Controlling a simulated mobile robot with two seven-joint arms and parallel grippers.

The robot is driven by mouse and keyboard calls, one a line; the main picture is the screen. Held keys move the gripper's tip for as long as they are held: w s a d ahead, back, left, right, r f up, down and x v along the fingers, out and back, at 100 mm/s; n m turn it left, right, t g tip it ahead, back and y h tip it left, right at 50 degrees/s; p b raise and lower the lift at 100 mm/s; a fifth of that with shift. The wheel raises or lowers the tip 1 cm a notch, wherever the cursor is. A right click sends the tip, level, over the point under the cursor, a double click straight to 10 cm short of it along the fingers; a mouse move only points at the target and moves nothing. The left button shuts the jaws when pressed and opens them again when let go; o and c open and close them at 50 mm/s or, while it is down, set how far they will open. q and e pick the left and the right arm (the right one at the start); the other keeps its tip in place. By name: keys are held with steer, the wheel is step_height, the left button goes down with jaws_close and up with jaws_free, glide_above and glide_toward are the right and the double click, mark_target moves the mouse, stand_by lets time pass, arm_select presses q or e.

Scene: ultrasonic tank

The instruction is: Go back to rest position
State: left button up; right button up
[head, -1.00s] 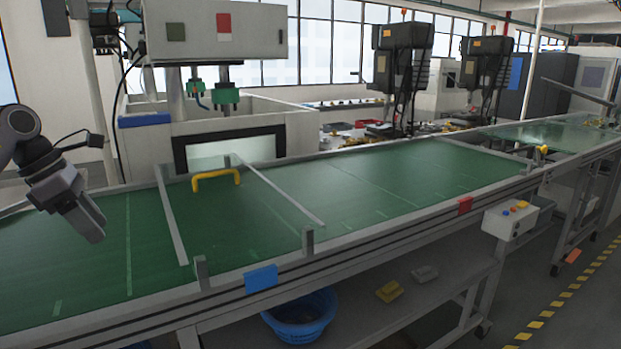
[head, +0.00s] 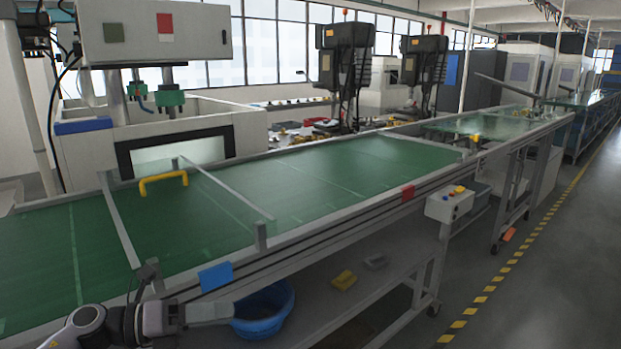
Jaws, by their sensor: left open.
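My left arm comes in at the lower left of the head view. Its left gripper (head: 218,312) points to the right, in front of the near edge of the green-topped bench (head: 290,205). It is open, and nothing shows in it. From this view it overlaps the left side of the blue basket (head: 265,312) under the bench. I cannot tell how far apart they are. My right gripper is not in view.
A yellow handle (head: 163,183) stands on the bench inside a metal-framed section. The tank machine (head: 190,140) is behind it. A control box (head: 449,204) hangs on the bench's front. The floor (head: 550,265) at the right is clear.

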arm_select(q)
steer(key=s+a+f+m+t+y, duration=0.2)
steer(key=s+f+m+y, duration=0.5)
steer(key=s+f+m, duration=0.4)
steer(key=s+a+f+m+t+y, duration=0.2)
steer(key=s+f+m+y, duration=0.4)
steer(key=m, duration=1.7)
steer(key=s+f, duration=0.5)
steer(key=f, duration=0.4)
steer(key=shift+s+m+t+y, duration=0.4)
steer(key=shift+c, duration=0.8)
steer(key=shift+a, duration=0.1)
